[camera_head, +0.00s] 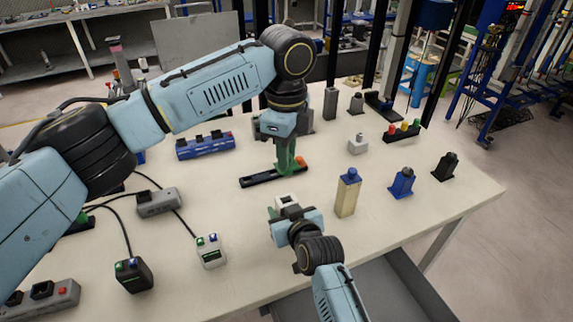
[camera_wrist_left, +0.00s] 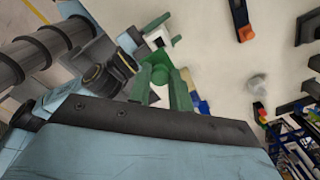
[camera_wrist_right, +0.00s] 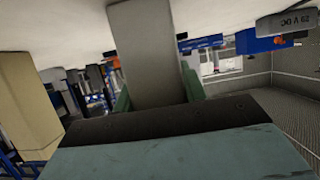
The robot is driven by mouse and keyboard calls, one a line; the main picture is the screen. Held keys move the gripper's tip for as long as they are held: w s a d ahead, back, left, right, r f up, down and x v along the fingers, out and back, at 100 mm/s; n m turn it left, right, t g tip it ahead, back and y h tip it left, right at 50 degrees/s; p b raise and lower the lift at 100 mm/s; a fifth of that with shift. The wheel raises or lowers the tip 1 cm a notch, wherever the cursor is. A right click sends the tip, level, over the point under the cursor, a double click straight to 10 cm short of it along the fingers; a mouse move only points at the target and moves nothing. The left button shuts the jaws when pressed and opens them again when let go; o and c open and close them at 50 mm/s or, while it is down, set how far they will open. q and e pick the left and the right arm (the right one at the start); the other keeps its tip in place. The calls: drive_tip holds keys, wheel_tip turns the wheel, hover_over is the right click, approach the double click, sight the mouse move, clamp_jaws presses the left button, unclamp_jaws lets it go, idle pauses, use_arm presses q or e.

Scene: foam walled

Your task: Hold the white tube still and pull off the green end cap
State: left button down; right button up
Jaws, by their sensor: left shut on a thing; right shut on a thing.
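The white tube (camera_wrist_right: 145,60) fills the gap between the fingers of my right gripper (camera_head: 288,211). In the head view the tube's top end (camera_head: 287,200) shows as a pale square with a dark opening. My left gripper (camera_head: 286,164) points down, farther back on the table than the right one. The green end cap (camera_wrist_left: 162,76) shows as a round green piece between the left gripper's green fingers. The left gripper is shut on the cap, and the cap is apart from the tube. The lower part of the tube is hidden in the head view.
A black strip (camera_head: 258,181) with an orange end lies by the left gripper. A tan bottle-shaped block (camera_head: 347,197) with a blue top stands right of the tube. Blue (camera_head: 402,183) and black (camera_head: 445,167) fixtures are farther right. Grey (camera_head: 158,202) and white (camera_head: 210,251) boxes with cables are left.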

drive_tip(key=o, duration=1.1)
drive_tip(key=v, duration=1.2)
